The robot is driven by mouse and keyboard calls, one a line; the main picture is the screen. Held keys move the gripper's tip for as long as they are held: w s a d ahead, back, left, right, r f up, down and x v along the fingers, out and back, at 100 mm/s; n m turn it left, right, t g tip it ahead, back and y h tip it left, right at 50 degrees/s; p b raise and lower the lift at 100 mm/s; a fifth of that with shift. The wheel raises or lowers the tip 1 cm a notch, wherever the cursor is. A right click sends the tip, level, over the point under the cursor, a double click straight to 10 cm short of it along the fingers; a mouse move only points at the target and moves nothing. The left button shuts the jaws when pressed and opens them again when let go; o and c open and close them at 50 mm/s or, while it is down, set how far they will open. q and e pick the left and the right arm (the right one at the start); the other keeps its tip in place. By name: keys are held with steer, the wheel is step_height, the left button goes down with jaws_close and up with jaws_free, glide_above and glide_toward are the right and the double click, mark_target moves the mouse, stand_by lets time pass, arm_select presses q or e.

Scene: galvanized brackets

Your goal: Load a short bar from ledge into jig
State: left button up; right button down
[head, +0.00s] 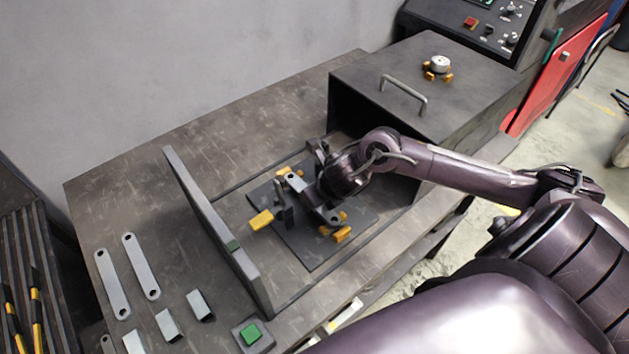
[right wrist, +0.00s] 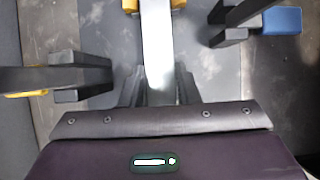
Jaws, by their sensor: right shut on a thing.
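My right gripper (head: 308,196) is over the dark jig plate (head: 318,250), between its yellow-tipped clamps. In the right wrist view the gripper (right wrist: 160,88) is shut on a pale metal bar (right wrist: 158,50), which runs away from the jaws. The bar's holed grey end (head: 294,182) shows in the head view; the rest is hidden by the gripper. I cannot tell whether the bar touches the jig. A yellow-ended clamp (head: 261,220) stands at the left of the jig, and another yellow block (head: 342,234) is at the right. My left gripper is not in view.
Two flat bars with holes (head: 112,283) (head: 141,266) and several short angled pieces (head: 200,305) lie at the front left. An upright dark panel (head: 215,230) divides them from the jig. A green button (head: 250,334) is in front; a dark housing (head: 445,100) stands behind right.

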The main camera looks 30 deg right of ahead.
steer(key=shift+f+b, duration=0.25)
steer(key=shift+b, duration=0.1)
steer(key=c, duration=1.1)
jaws_free()
steer(key=shift+r, duration=0.1)
steer(key=shift+r+p, duration=0.25)
steer(key=shift+p, duration=0.15)
steer(key=v, duration=1.2)
steer(key=shift+b, duration=0.35)
steer(key=shift+f, duration=0.1)
